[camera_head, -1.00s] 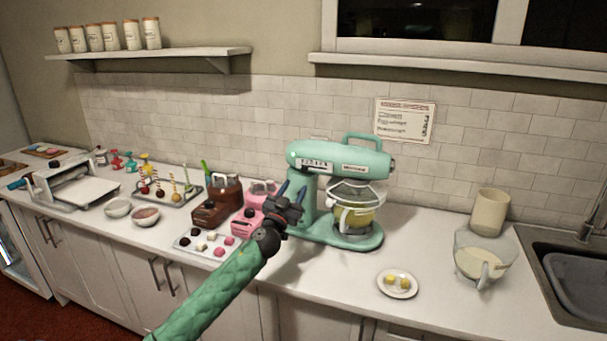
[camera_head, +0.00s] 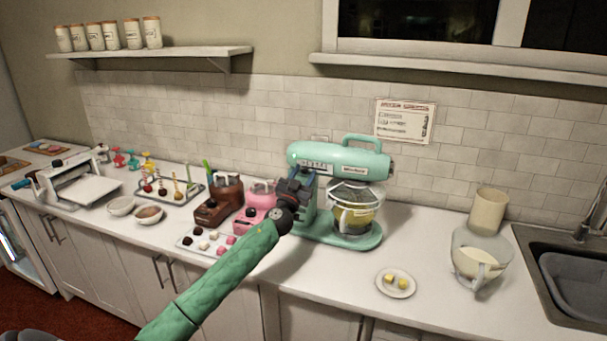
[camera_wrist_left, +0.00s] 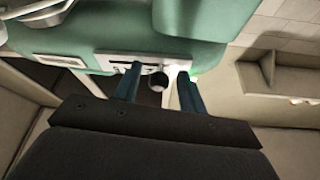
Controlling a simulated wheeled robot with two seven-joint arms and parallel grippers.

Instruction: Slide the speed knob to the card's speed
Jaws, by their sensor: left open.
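The mint-green stand mixer (camera_head: 345,157) stands on the counter with a glass bowl of yellow batter (camera_head: 352,218). Its light speed scale plate (camera_head: 316,166) is on the side of the head; marks are too small to read. The recipe card (camera_head: 404,121) hangs on the tiles behind; its text is not legible. My left gripper (camera_head: 303,178) is at the mixer's left side, close below the plate. In the left wrist view, its two open fingers (camera_wrist_left: 158,88) stand either side of a small round dark-and-silver knob (camera_wrist_left: 158,80); whether they touch it is unclear.
Left of the mixer stand brown (camera_head: 219,203) and pink (camera_head: 262,200) machines and a tray of sweets (camera_head: 205,243). A saucer with yellow pieces (camera_head: 396,284) and a glass jug (camera_head: 478,258) are to the right. The front counter between mixer and saucer is clear.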

